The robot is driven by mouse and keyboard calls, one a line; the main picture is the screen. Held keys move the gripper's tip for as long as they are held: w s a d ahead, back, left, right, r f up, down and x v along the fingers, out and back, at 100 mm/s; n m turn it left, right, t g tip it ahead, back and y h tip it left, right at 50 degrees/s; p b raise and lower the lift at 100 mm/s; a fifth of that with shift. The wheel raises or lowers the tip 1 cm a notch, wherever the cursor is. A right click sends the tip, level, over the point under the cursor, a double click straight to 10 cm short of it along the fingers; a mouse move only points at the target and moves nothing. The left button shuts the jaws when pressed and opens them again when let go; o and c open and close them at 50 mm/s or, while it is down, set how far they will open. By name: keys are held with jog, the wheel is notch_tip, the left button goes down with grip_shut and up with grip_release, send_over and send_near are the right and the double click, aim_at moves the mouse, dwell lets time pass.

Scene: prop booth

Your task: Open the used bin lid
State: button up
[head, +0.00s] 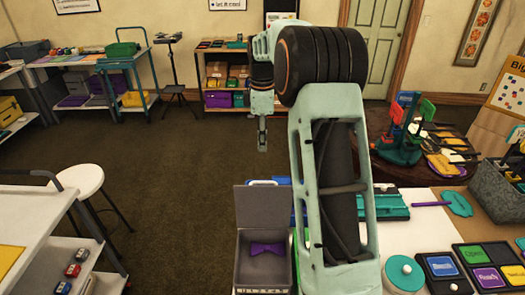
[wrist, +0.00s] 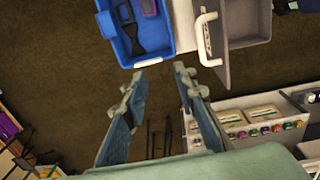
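A grey bin (head: 237,262) stands at the bottom middle of the head view, with a purple bow tie (head: 267,249) inside. Its lid (head: 262,208) stands up at the far edge, so the inside shows. The front label is cut off and too small to read. The wrist view shows the grey lid (wrist: 240,22) with a white handle (wrist: 204,38) at the top. My gripper (head: 262,145) is raised beyond the bin, apart from the lid. In the wrist view my gripper (wrist: 163,82) has its fingers spread with nothing between them.
A blue bin (wrist: 108,40) with dark and purple items is beside the lid. My arm hides part of the table right of the grey bin. A white stool (head: 77,181) and white cart (head: 30,215) are at left. Open floor (head: 175,180) lies between.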

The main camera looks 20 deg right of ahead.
notch_tip(320, 180, up, 6)
jog(key=shift+s+f, duration=0.1)
jog(key=shift+s, duration=0.05)
dwell(0.3)
